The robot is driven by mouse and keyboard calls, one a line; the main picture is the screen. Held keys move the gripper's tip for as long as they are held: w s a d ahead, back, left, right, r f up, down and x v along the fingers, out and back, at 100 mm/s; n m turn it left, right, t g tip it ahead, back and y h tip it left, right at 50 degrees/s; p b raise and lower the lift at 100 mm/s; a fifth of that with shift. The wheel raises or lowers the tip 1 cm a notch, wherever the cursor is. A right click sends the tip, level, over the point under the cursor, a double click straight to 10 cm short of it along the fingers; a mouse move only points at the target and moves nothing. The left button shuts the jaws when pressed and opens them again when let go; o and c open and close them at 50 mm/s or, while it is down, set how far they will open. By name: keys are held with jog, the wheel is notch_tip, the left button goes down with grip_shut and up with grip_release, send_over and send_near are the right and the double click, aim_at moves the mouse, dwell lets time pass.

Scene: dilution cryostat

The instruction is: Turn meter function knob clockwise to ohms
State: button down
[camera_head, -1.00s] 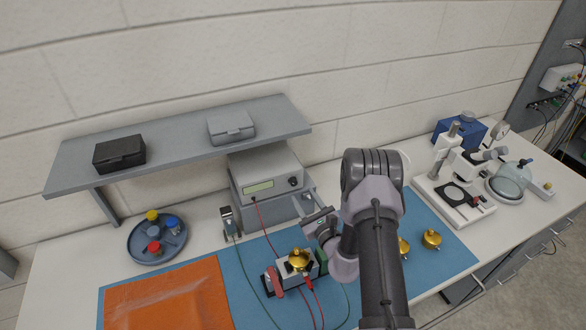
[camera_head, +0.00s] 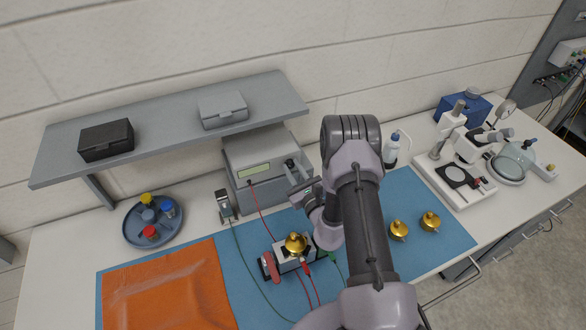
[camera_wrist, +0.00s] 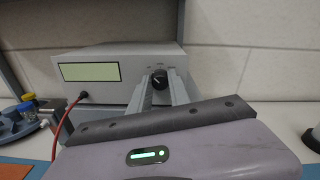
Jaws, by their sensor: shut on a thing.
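The grey meter (camera_head: 262,172) stands at the back of the bench, with a pale green display (camera_head: 254,171) on its front. In the wrist view its black function knob (camera_wrist: 159,79) is at the right of the meter's front (camera_wrist: 112,58). My gripper (camera_wrist: 161,86) reaches to the front panel with one finger on each side of the knob and is shut on it. The knob's pointer and the markings around it are too small to read.
A red lead (camera_head: 262,209) runs from the meter to a small fixture with a brass part (camera_head: 296,245) below my arm. A shelf (camera_head: 165,128) with two boxes overhangs the meter. A round tray (camera_head: 132,233) is left; a microscope (camera_head: 452,185) is right.

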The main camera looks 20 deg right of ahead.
jog(key=shift+m, duration=0.3)
jog(key=m+b, duration=0.1)
jog(key=m, duration=0.2)
jog(key=shift+d+m+b, duration=0.1)
jog(key=shift+m+b, duration=0.2)
jog(key=shift+m, duration=0.1)
jog(key=m, duration=0.4)
jog(key=shift+m+b, duration=0.3)
jog(key=shift+b, duration=0.05)
jog(key=m, duration=0.4)
jog(key=shift+m, duration=0.3)
jog(key=shift+w+d+m, duration=0.1)
jog(key=shift+m, duration=2.2)
jog(key=c, duration=1.2)
grip_release()
jog(key=shift+f, duration=0.1)
